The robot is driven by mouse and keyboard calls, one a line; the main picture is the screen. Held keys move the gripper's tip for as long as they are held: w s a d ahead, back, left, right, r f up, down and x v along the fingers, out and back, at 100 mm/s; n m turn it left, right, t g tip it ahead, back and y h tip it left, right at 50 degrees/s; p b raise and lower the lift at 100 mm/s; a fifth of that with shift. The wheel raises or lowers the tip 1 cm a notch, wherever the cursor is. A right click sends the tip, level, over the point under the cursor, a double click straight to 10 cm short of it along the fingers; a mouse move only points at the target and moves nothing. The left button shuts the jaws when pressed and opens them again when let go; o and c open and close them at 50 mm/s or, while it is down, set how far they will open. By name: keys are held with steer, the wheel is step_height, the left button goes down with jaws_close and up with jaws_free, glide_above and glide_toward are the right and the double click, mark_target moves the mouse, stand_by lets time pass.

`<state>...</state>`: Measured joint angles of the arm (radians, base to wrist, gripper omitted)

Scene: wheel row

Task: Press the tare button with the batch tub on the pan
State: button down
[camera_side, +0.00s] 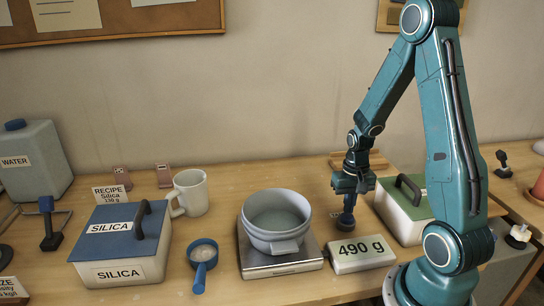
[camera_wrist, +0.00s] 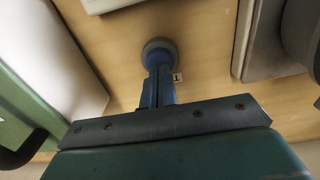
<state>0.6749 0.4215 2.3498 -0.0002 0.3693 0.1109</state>
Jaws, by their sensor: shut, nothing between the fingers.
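The batch tub (camera_side: 276,221), pale grey-blue and round, stands upright on the pan of the scale (camera_side: 285,267) in the side view. The white display block (camera_side: 361,254) beside it reads 490 g. My gripper (camera_side: 348,200) points down behind the display, its fingers together and empty. Directly at its tips is what looks like the tare button (camera_side: 342,224), a round blue piece on a dark grey base. It also shows in the wrist view (camera_wrist: 159,47), beside a small label partly hidden by the fingers. I cannot tell whether the tips touch it or press it.
A blue-lidded silica box (camera_side: 122,245), a blue scoop (camera_side: 203,257) with pale contents and a white mug (camera_side: 189,192) stand left of the scale. A green-lidded box (camera_side: 405,205) stands close on the gripper's right. Bare table lies between the tub and gripper.

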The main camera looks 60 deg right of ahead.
mark_target(346, 216)
steer(key=shift+f, duration=0.95)
stand_by(0.3)
steer(key=shift+r, duration=1.15)
steer(key=shift+r, duration=0.1)
steer(key=shift+r, duration=2.45)
steer(key=a+r+n+t+h, duration=0.15)
steer(key=a+r+n, duration=0.25)
steer(key=a+r, duration=0.65)
steer(key=s+a+r+n+t+y, duration=0.1)
steer(key=s+a+r+n+t, duration=0.3)
steer(key=s+a+r, duration=0.3)
steer(key=shift+a+r+n, duration=0.5)
steer(key=shift+a+r, duration=0.15)
steer(key=shift+a, duration=0.5)
